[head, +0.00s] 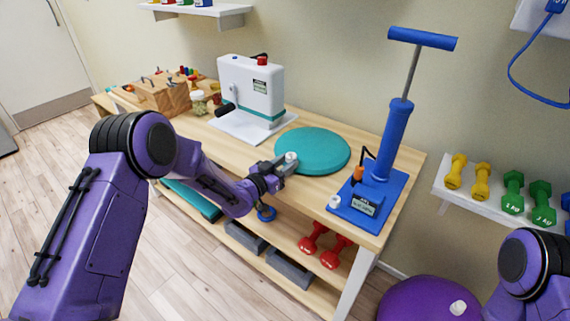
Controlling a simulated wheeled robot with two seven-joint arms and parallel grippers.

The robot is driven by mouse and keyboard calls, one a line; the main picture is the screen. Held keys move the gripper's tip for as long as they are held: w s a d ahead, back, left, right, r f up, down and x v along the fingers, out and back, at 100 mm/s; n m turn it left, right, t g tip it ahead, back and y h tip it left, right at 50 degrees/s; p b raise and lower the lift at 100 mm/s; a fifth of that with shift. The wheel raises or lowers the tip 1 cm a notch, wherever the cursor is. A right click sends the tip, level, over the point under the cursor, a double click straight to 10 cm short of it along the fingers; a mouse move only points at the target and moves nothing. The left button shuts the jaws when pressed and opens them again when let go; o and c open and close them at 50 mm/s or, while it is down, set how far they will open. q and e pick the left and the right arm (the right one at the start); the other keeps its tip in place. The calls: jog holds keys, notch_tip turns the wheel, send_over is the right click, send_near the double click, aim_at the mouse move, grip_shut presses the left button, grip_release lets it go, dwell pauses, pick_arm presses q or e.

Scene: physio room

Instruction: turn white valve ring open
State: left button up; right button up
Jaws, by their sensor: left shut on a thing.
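My left gripper (285,163) is at the front-left edge of the teal round cushion (318,150) on the wooden bench. It is shut on a small white valve ring (291,157), which shows at its fingertips. The fingers partly cover the ring, so I cannot tell how far it is turned. My right gripper is out of view; only part of my right arm shows at the lower right.
A blue hand pump (395,142) stands right of the cushion, with a small white piece (335,201) on its base. A white machine (252,90) and wooden box (163,95) stand left. Red dumbbells (312,238) lie on the lower shelf. A purple ball (415,298) is on the floor.

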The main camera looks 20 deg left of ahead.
pick_arm(q)
jog(key=shift+s+d+n+t+y, duration=0.1)
jog(key=shift+n+t+y, duration=0.15)
jog(key=shift+n+y, duration=0.35)
jog(key=shift+w+d+n+t+y, duration=0.1)
jog(key=shift+n+t+y, duration=0.2)
jog(key=shift+y, duration=0.5)
jog(key=shift+s+d+n+t+y, duration=0.1)
jog(key=shift+n+t+y, duration=0.05)
jog(key=shift+n+y, duration=0.45)
jog(key=o, duration=1)
jog(key=s, duration=0.3)
jog(key=s+a+b, duration=0.1)
jog(key=s, duration=0.3)
jog(key=s+a+b, duration=0.1)
jog(key=s, duration=0.2)
jog(key=shift+s, duration=0.2)
